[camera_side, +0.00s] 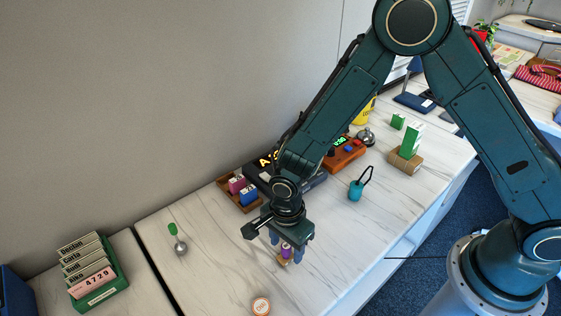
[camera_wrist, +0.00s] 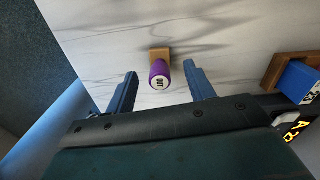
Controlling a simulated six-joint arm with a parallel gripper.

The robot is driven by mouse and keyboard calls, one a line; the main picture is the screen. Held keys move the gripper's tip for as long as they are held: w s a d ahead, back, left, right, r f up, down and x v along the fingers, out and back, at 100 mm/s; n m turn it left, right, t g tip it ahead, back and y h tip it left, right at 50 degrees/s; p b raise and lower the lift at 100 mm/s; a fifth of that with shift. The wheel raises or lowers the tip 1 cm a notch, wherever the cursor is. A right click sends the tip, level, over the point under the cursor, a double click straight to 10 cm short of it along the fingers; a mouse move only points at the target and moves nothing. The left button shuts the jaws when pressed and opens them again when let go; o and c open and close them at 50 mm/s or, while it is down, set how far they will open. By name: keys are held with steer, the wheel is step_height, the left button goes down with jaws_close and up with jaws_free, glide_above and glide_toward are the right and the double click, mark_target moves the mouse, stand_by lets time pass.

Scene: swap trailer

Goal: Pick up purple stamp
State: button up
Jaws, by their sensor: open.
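The purple stamp (camera_wrist: 159,74) stands on the marble-look table, with a purple handle, a white label on its end and a wooden block base. In the wrist view it lies between and just beyond my two blue fingers. My gripper (camera_wrist: 160,92) is open, with nothing in it. In the side view my gripper (camera_side: 287,250) points down over the purple stamp (camera_side: 285,251), which shows between the fingers. Part of the stamp is hidden by the fingers there, and I cannot tell whether they touch it.
A wooden tray (camera_side: 229,199) holds a pink stamp (camera_side: 236,185) and a blue stamp (camera_side: 249,196) behind my gripper. A teal object (camera_side: 355,190) stands to the right. A round wooden item (camera_side: 261,306) lies in front. A green-handled spoon-like item (camera_side: 178,240) lies left. A green card box (camera_side: 112,290) stands far left.

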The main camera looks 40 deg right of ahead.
steer(key=shift+f, duration=1.3)
steer(key=c, duration=1.1)
